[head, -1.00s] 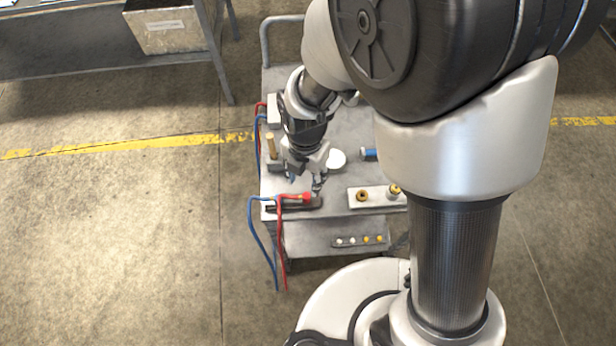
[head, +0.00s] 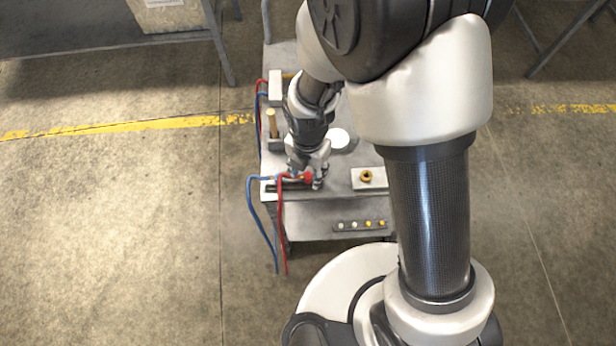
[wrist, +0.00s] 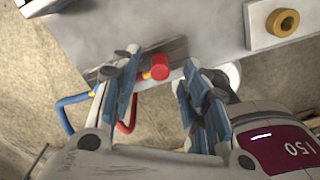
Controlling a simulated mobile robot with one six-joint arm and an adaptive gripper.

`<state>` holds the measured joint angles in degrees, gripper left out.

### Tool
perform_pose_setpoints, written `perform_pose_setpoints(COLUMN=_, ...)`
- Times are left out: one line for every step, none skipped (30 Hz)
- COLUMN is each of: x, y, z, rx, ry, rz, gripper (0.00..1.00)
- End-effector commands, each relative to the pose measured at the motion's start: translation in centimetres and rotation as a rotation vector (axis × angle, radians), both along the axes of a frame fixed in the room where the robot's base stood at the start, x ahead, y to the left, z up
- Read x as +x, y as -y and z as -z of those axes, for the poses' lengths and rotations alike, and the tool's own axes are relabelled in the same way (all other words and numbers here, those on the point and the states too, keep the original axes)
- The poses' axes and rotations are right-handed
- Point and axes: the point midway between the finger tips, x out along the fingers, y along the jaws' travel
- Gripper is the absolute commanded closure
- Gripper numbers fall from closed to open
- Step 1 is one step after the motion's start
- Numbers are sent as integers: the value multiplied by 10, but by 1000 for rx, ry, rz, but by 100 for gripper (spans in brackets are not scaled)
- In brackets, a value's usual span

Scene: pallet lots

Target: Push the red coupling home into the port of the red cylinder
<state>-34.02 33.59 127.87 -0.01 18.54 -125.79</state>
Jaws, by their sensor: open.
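The red coupling (head: 307,177) is on its red hose at the near edge of the cart top, by a dark holder (head: 271,187). In the wrist view the coupling (wrist: 159,67) shows as a red knob between my finger pads, with a brass part at its side. My gripper (head: 305,179) is low over the holder, with a finger on each side of the coupling. In the wrist view my gripper (wrist: 160,72) is open, with gaps beside the coupling. I cannot make out the red cylinder or its port in either view.
A blue hose (head: 261,230) hangs beside the red one over the cart's front edge. A white plate with a brass ring (head: 367,176) lies to the right. A white disc (head: 338,138) and a brass post (head: 272,121) stand farther back. The lower shelf (head: 310,228) holds several small knobs.

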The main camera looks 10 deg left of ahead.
Motion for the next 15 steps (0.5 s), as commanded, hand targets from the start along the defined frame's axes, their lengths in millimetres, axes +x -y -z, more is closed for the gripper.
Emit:
perform_pose_setpoints(x=-1, y=0, z=14, rx=-2, ry=-3, rz=0, gripper=59)
perform_pose_setpoints(x=-1, y=0, z=18, rx=-1, ry=-3, rz=0, gripper=59)
perform_pose_setpoints(x=-1, y=0, z=23, rx=-2, ry=-2, rz=0, gripper=59)
perform_pose_setpoints(x=-1, y=0, z=25, rx=-2, ry=-2, rz=0, gripper=59)
perform_pose_setpoints(x=-1, y=0, z=27, rx=-2, ry=-2, rz=0, gripper=59)
perform_pose_setpoints(x=0, y=0, z=28, rx=-1, ry=-1, rz=0, gripper=59)
perform_pose_setpoints(x=0, y=0, z=28, rx=0, ry=0, rz=0, gripper=59)
perform_pose_setpoints(x=0, y=0, z=28, rx=0, ry=0, rz=0, gripper=59)
perform_pose_setpoints(x=0, y=0, z=27, rx=0, ry=0, rz=0, gripper=59)
perform_pose_setpoints(x=0, y=0, z=27, rx=0, ry=0, rz=0, gripper=59)
perform_pose_setpoints(x=0, y=0, z=27, rx=0, ry=0, rz=0, gripper=59)
perform_pose_setpoints(x=0, y=0, z=26, rx=0, ry=0, rz=0, gripper=59)
perform_pose_setpoints(x=0, y=0, z=26, rx=0, ry=0, rz=0, gripper=59)
perform_pose_setpoints(x=0, y=0, z=26, rx=0, ry=0, rz=0, gripper=59)
perform_pose_setpoints(x=0, y=0, z=26, rx=0, ry=0, rz=0, gripper=59)
